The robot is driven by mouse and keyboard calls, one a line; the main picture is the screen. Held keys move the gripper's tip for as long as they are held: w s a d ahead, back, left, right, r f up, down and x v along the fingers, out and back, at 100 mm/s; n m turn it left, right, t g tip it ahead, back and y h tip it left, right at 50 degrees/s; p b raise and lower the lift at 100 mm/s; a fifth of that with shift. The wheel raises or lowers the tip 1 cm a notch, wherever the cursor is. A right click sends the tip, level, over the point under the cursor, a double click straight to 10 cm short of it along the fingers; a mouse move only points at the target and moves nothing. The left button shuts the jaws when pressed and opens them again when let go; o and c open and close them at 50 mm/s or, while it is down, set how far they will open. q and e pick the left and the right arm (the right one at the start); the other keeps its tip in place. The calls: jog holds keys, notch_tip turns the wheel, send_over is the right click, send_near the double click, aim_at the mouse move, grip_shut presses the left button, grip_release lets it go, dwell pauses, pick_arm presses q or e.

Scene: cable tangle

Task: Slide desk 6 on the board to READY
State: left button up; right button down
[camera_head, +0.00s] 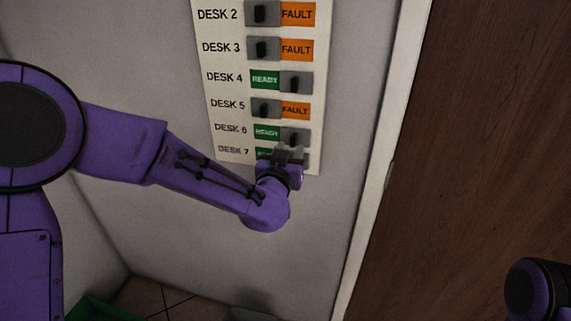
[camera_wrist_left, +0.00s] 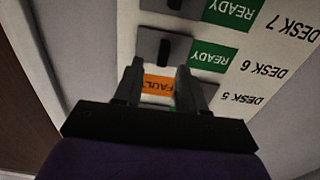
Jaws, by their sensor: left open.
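The white board (camera_head: 228,112) on the wall has a row for each desk. In the desk 6 row, the dark slider (camera_head: 295,137) is at the right end and the green READY label (camera_head: 266,132) is uncovered at its left. The left wrist view shows this row upside down, with the slider (camera_wrist_left: 164,48) and the green READY label (camera_wrist_left: 214,57). My left gripper (camera_head: 289,153) is open with nothing between its fingers, just below the desk 6 slider and in front of the desk 7 row. I cannot tell whether it touches the slider. My right gripper is not in view.
Desk 4 (camera_head: 265,79) also shows READY. Desk 2, desk 3 and desk 5 (camera_head: 296,110) show orange FAULT labels. The desk 7 row is partly hidden by my gripper. A brown wooden door (camera_head: 470,130) with a pale frame is to the right.

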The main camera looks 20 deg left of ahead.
pick_arm(q)
jog(key=s+b, duration=0.1)
jog(key=s, duration=0.5)
jog(key=shift+s+d, duration=0.2)
jog(key=shift+s, duration=0.05)
jog(key=s+a+f+n+g, duration=0.2)
jog(key=a+f, duration=0.1)
jog(key=f, duration=0.5)
jog(key=s+a+f+n+g+y, duration=0.1)
jog(key=s+a+f+n+g, duration=0.15)
jog(key=f, duration=0.65)
jog(key=s+a+f+n+g, duration=0.2)
jog(key=s+f, duration=0.1)
jog(key=f, duration=0.5)
jog(key=s+a+f+g, duration=0.3)
jog(key=s+f+g, duration=0.1)
jog(key=s+f, duration=0.6)
jog(key=s+a+f+g+y, duration=0.1)
jog(key=s+a+f+g, duration=0.2)
jog(key=s+f, duration=0.7)
jog(key=s+g, duration=0.1)
jog(key=s, duration=0.5)
jog(key=shift+a, duration=0.2)
jog(key=shift+f, duration=0.1)
